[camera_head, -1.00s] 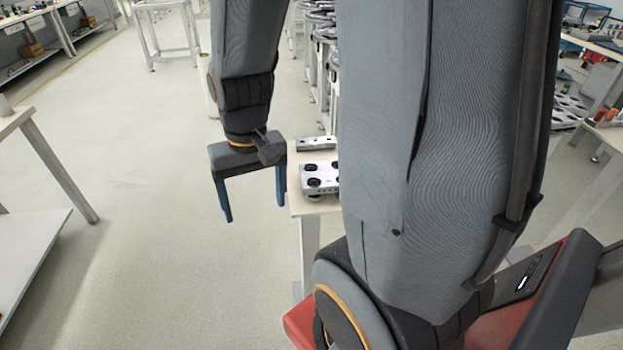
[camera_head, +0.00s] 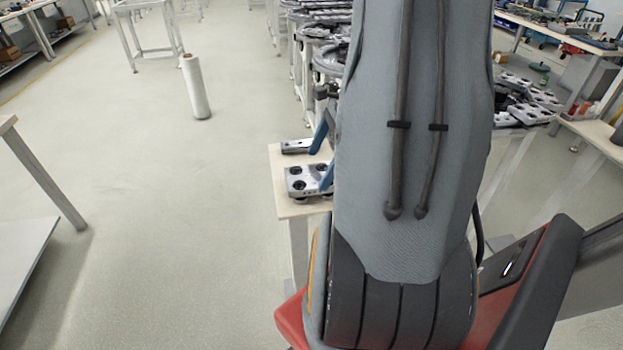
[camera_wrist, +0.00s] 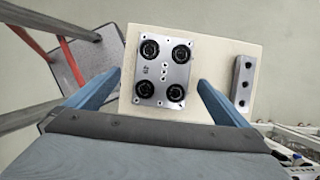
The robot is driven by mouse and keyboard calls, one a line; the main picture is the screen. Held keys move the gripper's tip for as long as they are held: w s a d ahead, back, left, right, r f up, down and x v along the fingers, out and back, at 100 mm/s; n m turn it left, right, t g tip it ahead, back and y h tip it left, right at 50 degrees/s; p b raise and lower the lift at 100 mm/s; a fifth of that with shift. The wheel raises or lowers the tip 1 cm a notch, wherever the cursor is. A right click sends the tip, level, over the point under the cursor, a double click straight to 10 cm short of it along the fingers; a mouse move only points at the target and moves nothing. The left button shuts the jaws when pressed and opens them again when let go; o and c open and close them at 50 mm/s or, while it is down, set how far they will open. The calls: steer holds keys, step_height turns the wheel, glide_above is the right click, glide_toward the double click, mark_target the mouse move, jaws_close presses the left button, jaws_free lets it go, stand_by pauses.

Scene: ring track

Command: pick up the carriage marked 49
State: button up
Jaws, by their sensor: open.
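The carriage (camera_wrist: 164,68) is a silver plate with several black round wheels, lying on a small pale table (camera_wrist: 215,50). A small dark mark shows at its left side in the wrist view and seems to read 49. In the head view the carriage (camera_head: 303,181) sits near the table's front, partly hidden by my arm. My gripper (camera_wrist: 157,88) is open and empty above the table, its two blue fingers left and right of the carriage in the wrist view. In the head view the blue fingers (camera_head: 323,155) show only partly behind my arm.
A silver block with several holes (camera_wrist: 243,84) lies on the same table, apart from the carriage; it also shows in the head view (camera_head: 297,146). A ring track (camera_head: 325,60) stands behind the table. A white roll (camera_head: 196,88) stands on the open floor to the left.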

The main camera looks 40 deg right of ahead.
mark_target(312, 175)
steer(key=shift+w+p+x, duration=0.1)
steer(key=shift+p+x, duration=0.25)
steer(key=shift+x, duration=1.15)
steer(key=shift+w+p+x, duration=0.15)
steer(key=shift+p+x, duration=0.15)
steer(key=shift+x, duration=1.25)
steer(key=shift+d, duration=0.15)
steer(key=c, duration=2.1)
